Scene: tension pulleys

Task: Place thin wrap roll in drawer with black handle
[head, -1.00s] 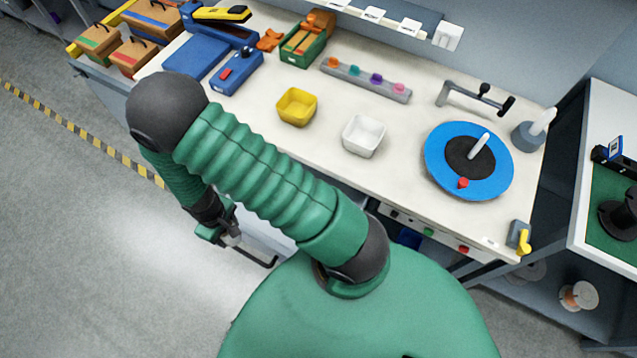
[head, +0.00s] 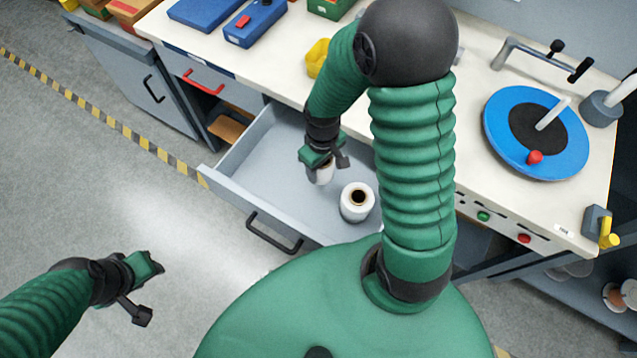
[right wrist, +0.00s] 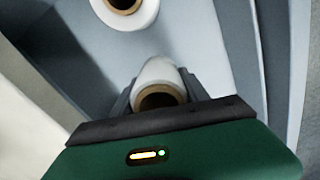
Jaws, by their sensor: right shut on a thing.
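The drawer with the black handle (head: 272,234) is pulled open at the bench front; its grey floor (head: 262,172) shows. My right gripper (head: 323,162) is over the drawer, shut on a thin white wrap roll (head: 322,175). In the right wrist view the thin roll (right wrist: 158,74) sits between the fingers, its brown core end facing the camera. I cannot tell whether it touches the drawer floor. A wider white roll (head: 357,203) stands in the drawer, right of the held one and apart from it. My left gripper (head: 150,290) is open and empty over the floor at lower left.
A red-handled drawer (head: 203,82) is shut to the left. The bench top holds a blue turntable (head: 556,158), a yellow bin (head: 317,58) partly hidden by my arm, and blue boxes (head: 255,22). The drawer's left part is free.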

